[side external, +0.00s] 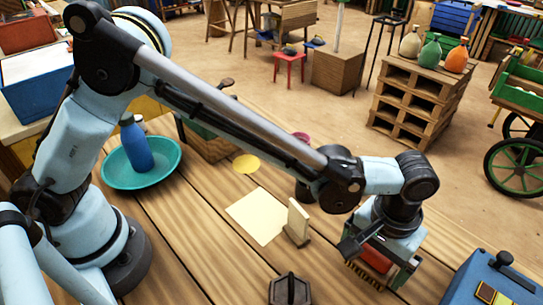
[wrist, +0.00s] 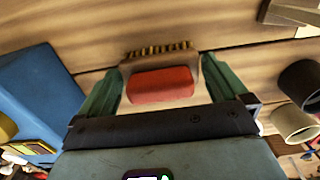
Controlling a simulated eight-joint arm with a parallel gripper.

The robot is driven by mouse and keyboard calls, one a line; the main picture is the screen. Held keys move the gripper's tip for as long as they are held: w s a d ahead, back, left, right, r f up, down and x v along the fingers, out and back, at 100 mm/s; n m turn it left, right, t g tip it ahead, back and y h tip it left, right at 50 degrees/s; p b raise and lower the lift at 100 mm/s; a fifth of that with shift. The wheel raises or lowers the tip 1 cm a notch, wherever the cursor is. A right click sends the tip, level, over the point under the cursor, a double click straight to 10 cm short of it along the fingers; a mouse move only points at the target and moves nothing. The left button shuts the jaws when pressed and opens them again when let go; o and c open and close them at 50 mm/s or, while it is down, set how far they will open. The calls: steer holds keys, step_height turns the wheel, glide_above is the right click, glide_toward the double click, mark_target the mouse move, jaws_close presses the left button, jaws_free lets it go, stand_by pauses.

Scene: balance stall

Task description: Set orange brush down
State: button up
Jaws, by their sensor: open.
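The orange brush (wrist: 160,86) has a red-orange back, a pale wooden body and a row of yellowish bristles. In the wrist view it lies between the two green fingers of my gripper (wrist: 160,92), which are spread apart on either side of it. In the side view the brush (side external: 376,258) is partly hidden by my gripper (side external: 378,262), low over the right part of the wooden table, bristles toward the tabletop. I cannot tell whether the bristles touch the wood.
A blue box (side external: 490,283) stands right of my gripper. A small upright cream card in a wooden holder (side external: 297,224), a cream sheet (side external: 257,216) and a dark hexagonal weight (side external: 290,290) are to its left. A teal bowl (side external: 168,178) with a blue bottle (side external: 136,148) sits farther left.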

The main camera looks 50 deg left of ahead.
step_height(320, 180, up, 11)
steer(key=shift+r, duration=0.2)
steer(key=w+a+r+t+h, duration=0.1)
steer(key=a+r+t, duration=0.1)
steer(key=a, duration=0.7)
steer(key=a+r+t, duration=0.1)
steer(key=a+r, duration=0.2)
steer(key=a, duration=0.7)
steer(key=s+a+f+t, duration=0.2)
steer(key=s+a, duration=0.1)
steer(key=a, duration=0.4)
steer(key=s+a+f+t+y, duration=0.1)
steer(key=s+a+f+t, duration=0.1)
steer(key=a, duration=0.5)
steer(key=shift+s, duration=0.55)
